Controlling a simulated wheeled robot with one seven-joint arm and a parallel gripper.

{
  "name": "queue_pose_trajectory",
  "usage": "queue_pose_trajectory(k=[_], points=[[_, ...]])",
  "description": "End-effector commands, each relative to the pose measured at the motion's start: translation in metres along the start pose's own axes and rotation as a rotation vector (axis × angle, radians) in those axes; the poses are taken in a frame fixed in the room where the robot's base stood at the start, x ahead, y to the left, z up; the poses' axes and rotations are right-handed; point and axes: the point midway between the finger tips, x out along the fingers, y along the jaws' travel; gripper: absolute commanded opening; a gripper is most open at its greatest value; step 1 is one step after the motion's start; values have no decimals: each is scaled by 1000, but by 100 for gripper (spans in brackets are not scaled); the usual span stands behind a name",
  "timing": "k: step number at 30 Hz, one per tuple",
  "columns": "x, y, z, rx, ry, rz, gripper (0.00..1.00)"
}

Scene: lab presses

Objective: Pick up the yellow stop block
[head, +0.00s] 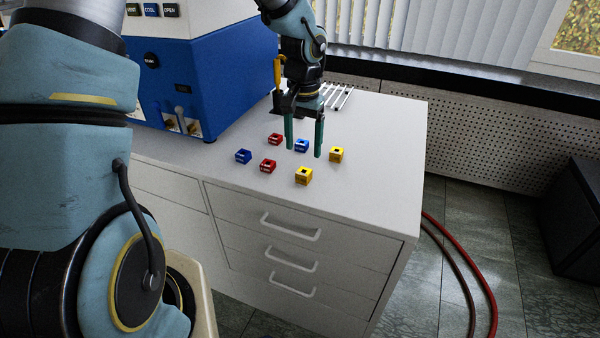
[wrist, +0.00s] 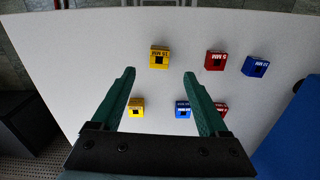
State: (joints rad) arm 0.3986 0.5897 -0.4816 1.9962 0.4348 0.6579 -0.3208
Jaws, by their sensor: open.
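Two yellow blocks with dark square holes stand on the white cabinet top. The nearer yellow block (head: 304,176) shows in the wrist view (wrist: 159,57) beyond my fingertips, between their lines. The other yellow block (head: 337,154) is farther back and right; in the wrist view (wrist: 136,108) it lies beside my left finger. Printing on the nearer one seems to read 18 MM; the other's is too small to read. My gripper (head: 304,152) points down, open and empty, above the blocks. In the wrist view my gripper (wrist: 160,75) has its green fingers spread apart.
Two blue blocks (head: 243,156) (head: 301,145) and two red blocks (head: 268,166) (head: 275,139) stand close by. A blue press (head: 220,75) is at the back left. White rods (head: 340,96) lie behind my gripper. The cabinet top (head: 380,180) is clear at right.

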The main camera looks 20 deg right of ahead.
Motion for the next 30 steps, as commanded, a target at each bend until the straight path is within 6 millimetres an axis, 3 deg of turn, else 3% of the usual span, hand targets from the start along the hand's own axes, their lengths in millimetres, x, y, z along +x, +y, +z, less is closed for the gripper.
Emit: queue_pose_trajectory(k=[3, 11, 18, 28, 30], points=[[16, 1, 0, 1, -2, 1, 78], [34, 0, -1, 0, -3, 1, 78], [67, 0, -3, 1, -2, 1, 78], [75, 0, -3, -2, 1, 0, 78], [75, 0, -3, -1, 1, 0, 71]])
